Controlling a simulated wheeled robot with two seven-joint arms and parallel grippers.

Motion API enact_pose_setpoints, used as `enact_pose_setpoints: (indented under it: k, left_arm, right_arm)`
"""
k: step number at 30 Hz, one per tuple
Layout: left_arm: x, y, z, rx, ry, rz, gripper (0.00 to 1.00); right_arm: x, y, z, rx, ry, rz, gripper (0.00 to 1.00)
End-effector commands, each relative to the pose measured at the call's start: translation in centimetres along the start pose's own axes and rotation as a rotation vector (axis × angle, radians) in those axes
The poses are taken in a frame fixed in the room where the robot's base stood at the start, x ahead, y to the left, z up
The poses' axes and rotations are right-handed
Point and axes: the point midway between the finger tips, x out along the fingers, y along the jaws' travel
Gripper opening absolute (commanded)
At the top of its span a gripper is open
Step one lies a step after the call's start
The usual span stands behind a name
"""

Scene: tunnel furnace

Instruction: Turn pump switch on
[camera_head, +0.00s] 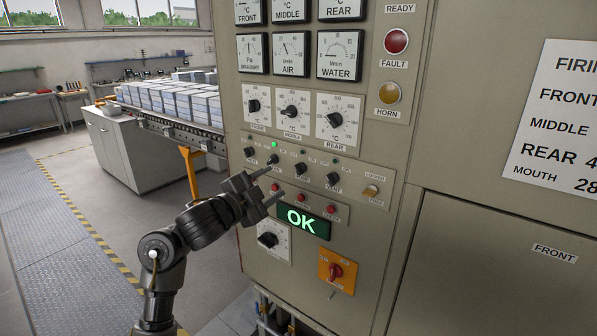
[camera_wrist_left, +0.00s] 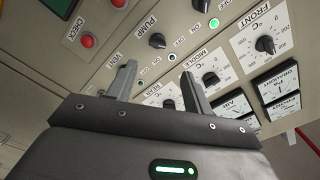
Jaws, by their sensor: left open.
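The pump switch is a black knob in the row of switches on the beige control panel. In the left wrist view the knob (camera_wrist_left: 157,41) sits under the label PUMP, beyond the fingertips. In the head view it is the third knob (camera_head: 300,168) from the left. Which way it is turned is too small to tell. My left gripper (camera_head: 275,183) is open and empty, in front of the panel, to the left of and slightly below the pump knob. In the left wrist view its fingers (camera_wrist_left: 158,70) point toward the panel. My right gripper is out of view.
A green lamp (camera_head: 274,144) is lit above the second knob (camera_head: 272,158). Red buttons (camera_head: 331,209) and an OK display (camera_head: 303,222) lie below the switch row. Temperature dials (camera_head: 291,112) sit above.

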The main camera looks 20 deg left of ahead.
Motion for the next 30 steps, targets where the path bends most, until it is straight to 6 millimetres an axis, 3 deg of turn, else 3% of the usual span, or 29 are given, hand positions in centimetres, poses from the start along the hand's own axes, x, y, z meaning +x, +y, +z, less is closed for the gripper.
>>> enact_pose_setpoints:
  k: [4, 9, 13, 21, 27, 30]
  left_arm:
    - [3.1, 0.2, -0.3, -0.008, 0.006, 0.005, 0.51]
    - [6.3, 0.2, -0.5, -0.006, 0.006, 0.008, 0.51]
    - [7.9, 0.2, -0.4, -0.005, 0.006, 0.006, 0.51]
    - [9.3, 0.4, -0.4, -0.002, 0.006, 0.007, 0.51]
    - [9.4, 0.4, -0.4, -0.001, 0.007, 0.007, 0.51]
    - [9.3, 0.4, -0.4, -0.002, 0.007, 0.007, 0.38]
  right_arm:
    - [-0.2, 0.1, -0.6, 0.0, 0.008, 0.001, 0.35]
    - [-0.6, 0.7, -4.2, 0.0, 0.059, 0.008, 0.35]
    - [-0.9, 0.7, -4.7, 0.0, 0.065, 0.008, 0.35]
    - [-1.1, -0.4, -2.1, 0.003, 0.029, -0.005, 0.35]
    - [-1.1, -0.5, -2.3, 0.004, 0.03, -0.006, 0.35]
    - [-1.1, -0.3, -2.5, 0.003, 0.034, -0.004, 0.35]
